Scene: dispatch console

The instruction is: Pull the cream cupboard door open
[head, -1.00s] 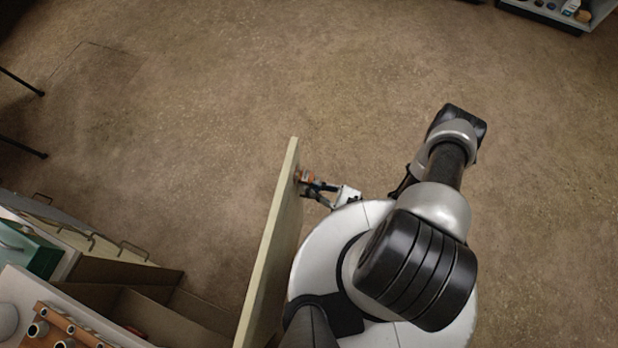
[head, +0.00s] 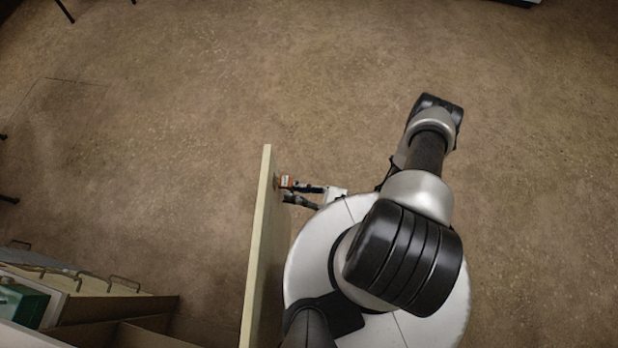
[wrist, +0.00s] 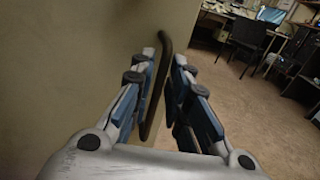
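The cream cupboard door (head: 262,250) stands swung out from the cupboard, seen almost edge-on in the head view. Its flat face fills the left of the wrist view (wrist: 70,70). A dark bar handle (wrist: 157,95) on the door runs between the two fingers of my gripper (wrist: 166,62). The fingers stand apart, with gaps showing beside the bar, so my gripper is open around the handle. In the head view my gripper (head: 286,190) is at the door's right face, near its free edge. The exact contact at the fingertips is hidden.
The open cupboard (head: 150,335) lies at the lower left, beside drawers with bar handles (head: 90,282) and a green box (head: 22,305). Bare brown floor is clear ahead and right. A desk and a black chair (wrist: 245,42) stand far off in the wrist view.

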